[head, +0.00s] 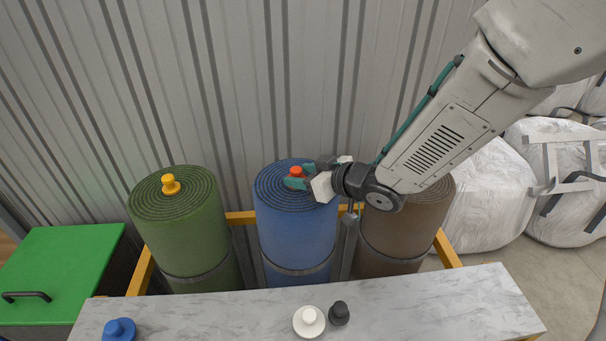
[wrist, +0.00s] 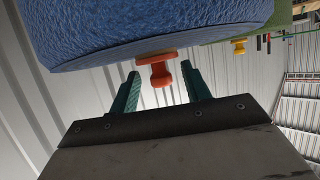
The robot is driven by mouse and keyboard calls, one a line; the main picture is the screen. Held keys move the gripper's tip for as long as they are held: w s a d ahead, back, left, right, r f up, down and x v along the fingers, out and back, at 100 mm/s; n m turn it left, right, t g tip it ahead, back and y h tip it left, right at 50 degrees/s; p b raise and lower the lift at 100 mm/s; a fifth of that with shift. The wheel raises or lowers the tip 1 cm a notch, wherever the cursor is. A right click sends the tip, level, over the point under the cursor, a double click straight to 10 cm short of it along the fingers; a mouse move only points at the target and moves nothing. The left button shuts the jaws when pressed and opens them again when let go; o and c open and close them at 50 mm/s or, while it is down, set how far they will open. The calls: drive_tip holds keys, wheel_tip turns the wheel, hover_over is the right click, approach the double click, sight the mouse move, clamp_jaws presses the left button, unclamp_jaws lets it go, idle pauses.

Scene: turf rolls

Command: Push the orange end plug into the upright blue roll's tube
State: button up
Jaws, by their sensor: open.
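The blue roll (head: 296,235) stands upright between a green and a brown roll. The orange end plug (head: 296,171) is at the middle of its top, knob up. In the wrist view, which shows the scene upside down, the plug (wrist: 160,72) stands out from the end of the blue roll (wrist: 150,25). Its wide flange is close against that end; I cannot tell whether it is fully flush. The tube mouth is hidden. My gripper (head: 303,177) is open, its teal fingers (wrist: 160,72) on either side of the knob with gaps between.
The green roll (head: 185,235) has a yellow plug (head: 170,184) in its top. My arm partly covers the brown roll (head: 400,235). Blue (head: 119,330), white (head: 309,321) and black (head: 339,313) plugs lie on the marble-look table (head: 430,310). A corrugated wall (head: 240,90) stands close behind.

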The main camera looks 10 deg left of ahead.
drive_tip(key=v, duration=0.7)
drive_tip(key=shift+s+d+r, duration=0.15)
drive_tip(key=shift+d, duration=0.1)
drive_tip(key=d+r+m+t+h, duration=0.1)
drive_tip(key=d+r+m+h, duration=0.1)
drive_tip(key=d+h, duration=0.35)
drive_tip(key=d+r+m+h, duration=0.2)
drive_tip(key=d+m, duration=0.1)
drive_tip(key=d, duration=0.6)
drive_tip(key=d+r+m+t+h, duration=0.1)
drive_tip(key=d+r+m+h, duration=0.15)
drive_tip(key=d, duration=0.45)
drive_tip(key=s+d+r+m+g, duration=0.1)
drive_tip(key=s+d+m+g, duration=0.1)
drive_tip(key=s, duration=0.9)
drive_tip(key=s+d+r+m+g+h, duration=0.1)
drive_tip(key=s+d+g, duration=0.4)
drive_tip(key=s, duration=0.7)
drive_tip(key=shift+s+d+r+m+g+h, duration=0.25)
drive_tip(key=shift+d+r+m+g+h, duration=0.1)
drive_tip(key=shift+r+m, duration=0.4)
